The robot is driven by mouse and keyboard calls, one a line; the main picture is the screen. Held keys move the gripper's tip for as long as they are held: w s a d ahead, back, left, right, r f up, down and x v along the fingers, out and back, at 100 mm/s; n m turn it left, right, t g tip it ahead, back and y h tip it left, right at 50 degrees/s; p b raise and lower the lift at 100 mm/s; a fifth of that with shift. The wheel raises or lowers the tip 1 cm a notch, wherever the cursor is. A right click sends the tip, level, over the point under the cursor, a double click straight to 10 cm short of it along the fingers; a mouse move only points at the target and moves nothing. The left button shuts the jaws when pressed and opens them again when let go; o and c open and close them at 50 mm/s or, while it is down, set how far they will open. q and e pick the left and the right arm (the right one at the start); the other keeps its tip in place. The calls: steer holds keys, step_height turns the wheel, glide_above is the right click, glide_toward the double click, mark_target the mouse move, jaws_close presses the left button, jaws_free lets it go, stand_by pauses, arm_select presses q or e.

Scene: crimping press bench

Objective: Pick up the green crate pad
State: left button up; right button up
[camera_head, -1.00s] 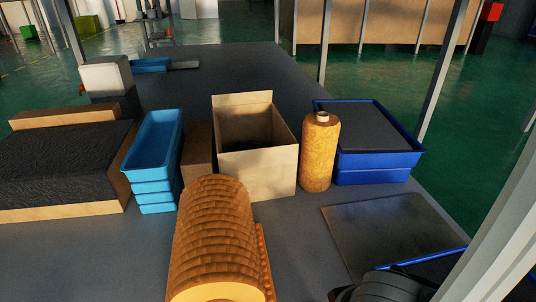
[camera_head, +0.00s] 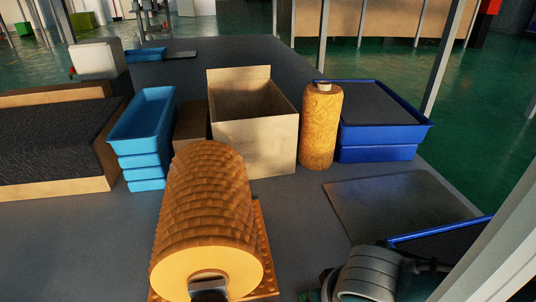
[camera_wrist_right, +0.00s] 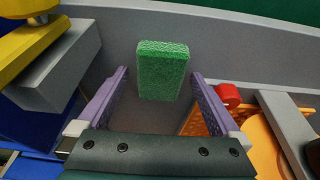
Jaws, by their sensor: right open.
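The green crate pad (camera_wrist_right: 162,70) is a small, rough-surfaced green block. In the right wrist view it stands on a grey surface at upper middle. My right gripper (camera_wrist_right: 159,74) is open, with its two purple fingers on either side of the pad in the picture. Gaps show between the pad and both fingers, and I see no contact. The pad does not show in the head view. There, a grey rounded part of my right arm shows at the bottom right, but its fingers do not. My left gripper is in neither view.
In the head view, a ribbed brown roll (camera_head: 205,205) lies at the front. Behind it stand stacked light-blue trays (camera_head: 142,130), an open cardboard box (camera_head: 255,140) and an orange-brown cylinder (camera_head: 320,125).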

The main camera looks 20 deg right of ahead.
steer(key=c, duration=1.4)
steer(key=shift+o, duration=0.2)
step_height(320, 180, up, 20)
steer(key=p, duration=1.6)
steer(key=shift+p, duration=0.35)
